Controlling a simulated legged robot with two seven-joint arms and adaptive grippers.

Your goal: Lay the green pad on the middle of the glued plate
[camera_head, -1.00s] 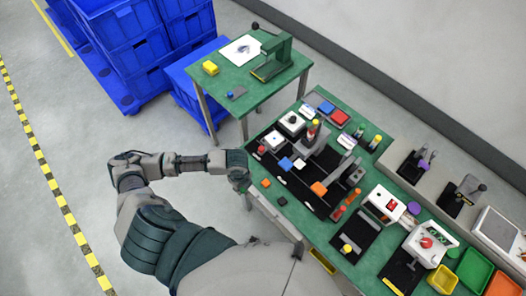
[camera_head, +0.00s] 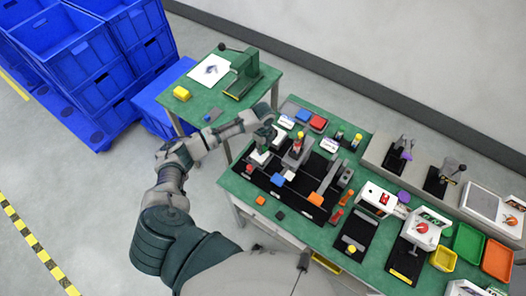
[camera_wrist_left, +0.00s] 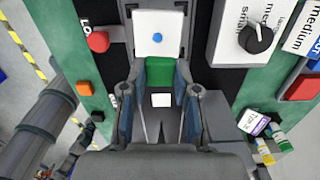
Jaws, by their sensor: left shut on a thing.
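My left gripper (camera_head: 264,133) is over the left part of the bench, above the black fixture area. In the left wrist view its fingers (camera_wrist_left: 160,85) are shut on the green pad (camera_wrist_left: 159,72). The white plate (camera_wrist_left: 158,38) with a blue dot of glue at its middle lies just beyond the pad in that view. The white plate also shows in the head view (camera_head: 260,157), just below the gripper. The pad appears apart from the blue dot; its height above the plate I cannot tell. My right gripper is not in view.
A red button (camera_wrist_left: 98,42) is left of the plate and a white dial box (camera_wrist_left: 250,35) right of it. A side table (camera_head: 215,105) with a green press (camera_head: 243,75) stands behind.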

